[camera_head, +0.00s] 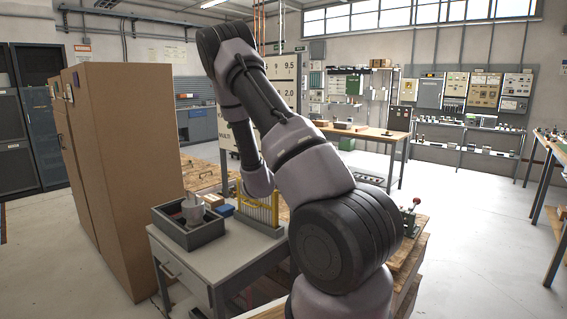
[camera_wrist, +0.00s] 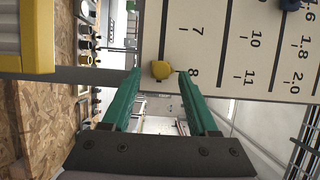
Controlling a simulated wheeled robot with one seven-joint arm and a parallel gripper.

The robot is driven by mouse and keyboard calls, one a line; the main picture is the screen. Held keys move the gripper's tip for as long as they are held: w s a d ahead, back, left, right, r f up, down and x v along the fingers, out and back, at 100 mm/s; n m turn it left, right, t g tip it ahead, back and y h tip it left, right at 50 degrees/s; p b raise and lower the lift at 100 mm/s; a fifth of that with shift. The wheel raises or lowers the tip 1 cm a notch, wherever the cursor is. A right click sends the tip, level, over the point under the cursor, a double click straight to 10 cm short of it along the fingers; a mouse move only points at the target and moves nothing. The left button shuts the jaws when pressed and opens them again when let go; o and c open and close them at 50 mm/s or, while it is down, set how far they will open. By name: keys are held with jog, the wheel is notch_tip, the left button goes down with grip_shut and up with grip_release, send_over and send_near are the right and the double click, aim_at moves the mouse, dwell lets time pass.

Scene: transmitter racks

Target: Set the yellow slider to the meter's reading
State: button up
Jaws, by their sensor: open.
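The board also shows in the head view (camera_head: 285,68), partly hidden by my arm, which also hides my gripper there. I cannot make out the meter or its reading in either view.
A grey table (camera_head: 205,262) holds a dark tray (camera_head: 190,238) and a yellow-framed rack (camera_head: 262,212). A tall brown cabinet (camera_head: 125,150) stands at left. A wooden pallet (camera_head: 408,255) is at right. The floor beyond it is clear.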

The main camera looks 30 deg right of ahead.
jog(key=v, duration=0.8)
